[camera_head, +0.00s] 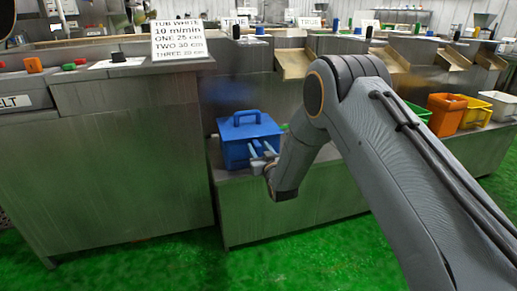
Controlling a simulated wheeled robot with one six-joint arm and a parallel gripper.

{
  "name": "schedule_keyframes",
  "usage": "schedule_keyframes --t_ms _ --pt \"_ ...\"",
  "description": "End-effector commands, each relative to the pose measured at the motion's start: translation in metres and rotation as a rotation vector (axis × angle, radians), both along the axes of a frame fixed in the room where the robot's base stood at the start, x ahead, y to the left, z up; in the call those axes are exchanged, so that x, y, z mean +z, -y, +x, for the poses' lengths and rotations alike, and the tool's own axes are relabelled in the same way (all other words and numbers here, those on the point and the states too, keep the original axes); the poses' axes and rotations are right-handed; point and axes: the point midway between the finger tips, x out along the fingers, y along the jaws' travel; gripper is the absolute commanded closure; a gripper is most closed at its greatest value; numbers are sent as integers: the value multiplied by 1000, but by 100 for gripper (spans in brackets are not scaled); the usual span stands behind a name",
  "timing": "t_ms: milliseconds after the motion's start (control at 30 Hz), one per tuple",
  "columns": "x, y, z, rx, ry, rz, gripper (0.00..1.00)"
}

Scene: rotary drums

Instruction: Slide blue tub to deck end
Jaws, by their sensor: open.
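The blue tub (236,150) stands upright on a low steel deck (290,206) left of the picture's middle. It has a blue lid with a raised handle (246,117). My gripper (262,152) is at the tub's right front side, with its two pale fingers apart and pointing at the tub. I cannot tell whether the fingers touch the tub. My arm comes in from the lower right and hides part of the deck to the right of the tub.
A tall steel cabinet (110,170) stands directly left of the deck. A sign (179,40) stands on top of it. An orange tub (446,114), a yellow tub (475,112) and a white tub (499,105) stand at the right. Green floor (320,255) in front is clear.

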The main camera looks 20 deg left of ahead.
Motion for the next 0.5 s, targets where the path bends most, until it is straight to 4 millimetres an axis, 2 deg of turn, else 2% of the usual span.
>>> schedule_keyframes --t_ms 300,500 --pt "1 26 -40 1 -2 -2 58" --pt "1 39 -58 1 0 0 58"
